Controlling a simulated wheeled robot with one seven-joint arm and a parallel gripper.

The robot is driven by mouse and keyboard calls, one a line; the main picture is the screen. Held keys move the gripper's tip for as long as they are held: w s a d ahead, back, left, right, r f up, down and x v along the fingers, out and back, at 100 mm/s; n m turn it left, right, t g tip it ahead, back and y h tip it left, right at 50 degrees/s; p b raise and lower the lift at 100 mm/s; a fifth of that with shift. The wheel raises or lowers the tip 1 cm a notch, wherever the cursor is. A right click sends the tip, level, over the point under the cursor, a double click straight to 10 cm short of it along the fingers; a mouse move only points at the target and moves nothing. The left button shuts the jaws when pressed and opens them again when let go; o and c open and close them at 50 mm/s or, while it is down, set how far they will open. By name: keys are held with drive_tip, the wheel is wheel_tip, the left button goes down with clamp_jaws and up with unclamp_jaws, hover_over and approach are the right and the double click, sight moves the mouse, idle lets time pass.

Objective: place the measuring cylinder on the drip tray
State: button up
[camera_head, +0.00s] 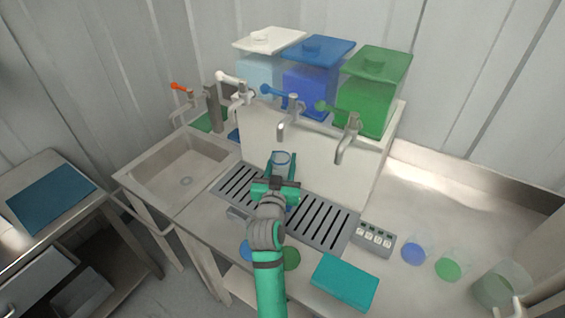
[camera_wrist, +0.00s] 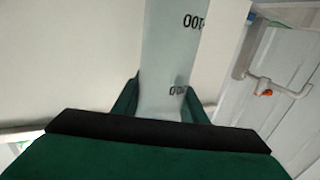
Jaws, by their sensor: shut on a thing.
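My gripper (camera_head: 282,180) is shut on the measuring cylinder (camera_head: 281,158), a clear vessel whose top rim shows between the green fingers in the head view. In the wrist view the cylinder (camera_wrist: 170,65) stands between the fingertips (camera_wrist: 165,100), with black graduation marks on its wall. The drip tray (camera_head: 322,215) is a grey slotted tray on the counter in front of the taps. My gripper and the cylinder are over its middle part, below the blue-handled tap. The cylinder's base is hidden by my gripper, so I cannot tell whether it touches the tray.
White, blue (camera_head: 311,80) and green (camera_head: 373,92) tanks stand behind the taps. A sink (camera_head: 182,168) is at left. A keypad box (camera_head: 373,238), a teal block (camera_head: 345,282) and clear beakers (camera_head: 452,265) are at right. The green-side tap spout (camera_head: 345,145) overhangs the tray.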

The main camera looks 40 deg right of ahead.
drive_tip(key=shift+f, duration=0.45)
drive_tip(key=o, duration=1.4)
drive_tip(key=v, duration=1.2)
drive_tip(key=shift+r, duration=0.2)
